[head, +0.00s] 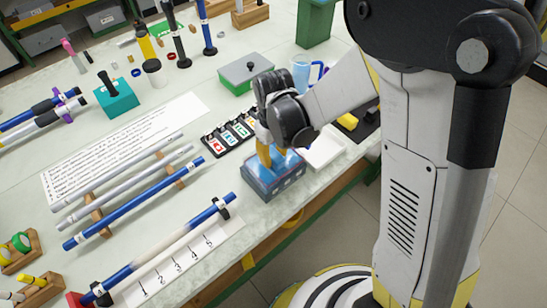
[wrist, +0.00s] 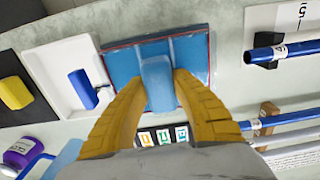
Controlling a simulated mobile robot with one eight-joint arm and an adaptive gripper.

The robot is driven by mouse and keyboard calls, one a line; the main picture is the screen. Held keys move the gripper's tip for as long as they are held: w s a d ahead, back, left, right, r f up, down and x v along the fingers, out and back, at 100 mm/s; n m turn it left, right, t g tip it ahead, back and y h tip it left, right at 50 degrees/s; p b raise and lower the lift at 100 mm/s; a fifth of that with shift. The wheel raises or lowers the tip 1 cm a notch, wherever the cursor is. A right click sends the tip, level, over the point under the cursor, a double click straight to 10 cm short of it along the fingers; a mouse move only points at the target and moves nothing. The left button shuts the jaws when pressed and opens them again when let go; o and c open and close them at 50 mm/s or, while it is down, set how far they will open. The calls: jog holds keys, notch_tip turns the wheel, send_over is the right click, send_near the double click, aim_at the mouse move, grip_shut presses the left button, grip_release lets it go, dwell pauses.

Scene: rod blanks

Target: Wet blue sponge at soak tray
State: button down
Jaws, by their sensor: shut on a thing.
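My gripper (head: 272,154) points down over the soak tray (head: 281,190) near the table's front edge. In the wrist view its yellow fingers (wrist: 160,84) are shut on the light-blue sponge (wrist: 157,72), one on each side. The soak tray (wrist: 194,50) has a dark rim and a blue inside, and lies directly beneath the sponge. The sponge appears down within the tray's outline. I cannot tell how deep it sits or whether it touches the liquid or bottom. In the head view the fingers mostly hide the sponge.
A white tray (head: 325,150) stands right beside the soak tray; a blue tool (wrist: 83,88) lies in it. Beyond is a yellow block (head: 348,121) on a black base. A card-holding rack (head: 228,137), blue-and-white rod (head: 160,250) and grey box (head: 246,68) stand nearby.

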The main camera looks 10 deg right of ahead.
aim_at(273, 154)
jog(key=shift+r+p, duration=1.65)
jog(key=shift+r, duration=1.15)
jog(key=shift+r+p, duration=1.4)
jog(key=shift+r, duration=0.65)
jog(key=shift+a, duration=0.1)
